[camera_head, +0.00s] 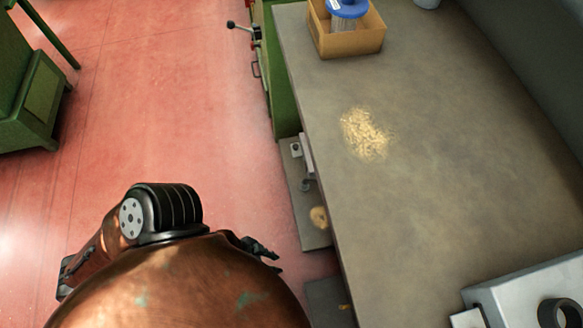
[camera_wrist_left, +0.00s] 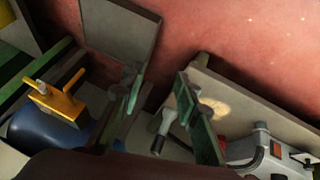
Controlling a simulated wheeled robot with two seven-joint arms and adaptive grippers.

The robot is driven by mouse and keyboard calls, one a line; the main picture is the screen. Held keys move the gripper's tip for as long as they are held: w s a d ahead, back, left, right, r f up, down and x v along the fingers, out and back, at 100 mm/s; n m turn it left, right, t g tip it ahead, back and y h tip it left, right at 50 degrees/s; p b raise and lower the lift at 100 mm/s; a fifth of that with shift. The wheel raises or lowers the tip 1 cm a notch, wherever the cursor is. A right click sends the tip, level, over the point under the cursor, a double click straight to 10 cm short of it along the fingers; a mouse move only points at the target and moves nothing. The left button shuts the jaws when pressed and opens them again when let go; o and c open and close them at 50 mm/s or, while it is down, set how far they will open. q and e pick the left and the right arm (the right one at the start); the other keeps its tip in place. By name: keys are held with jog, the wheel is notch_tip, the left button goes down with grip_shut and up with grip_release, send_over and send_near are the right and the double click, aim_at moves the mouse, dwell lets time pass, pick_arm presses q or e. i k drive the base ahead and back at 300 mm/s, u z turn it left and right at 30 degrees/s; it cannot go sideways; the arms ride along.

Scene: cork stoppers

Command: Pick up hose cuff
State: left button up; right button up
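My left gripper (camera_head: 262,247) shows only in part in the head view, dark and behind my copper-coloured arm, left of the bench edge. In the left wrist view its two greenish fingers (camera_wrist_left: 160,78) stand wide apart with nothing gripped between them. A grey tube-like piece with a wider end (camera_wrist_left: 166,125) shows beyond and between the fingers; it may be the hose cuff, but I cannot tell for certain. No other thing in view is clearly a hose cuff. My right gripper is not in view.
The grey bench (camera_head: 420,200) carries wood shavings (camera_head: 364,134), a cardboard box (camera_head: 345,40) with a blue-lidded container (camera_head: 348,8), and a grey machine (camera_head: 530,295). Lower grey plates (camera_head: 308,205) sit beside the bench. The red floor (camera_head: 170,100) is open on the left.

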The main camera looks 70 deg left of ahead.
aim_at(304, 188)
jog(key=u, duration=0.65)
jog(key=k, duration=0.95)
jog(key=u, duration=0.6)
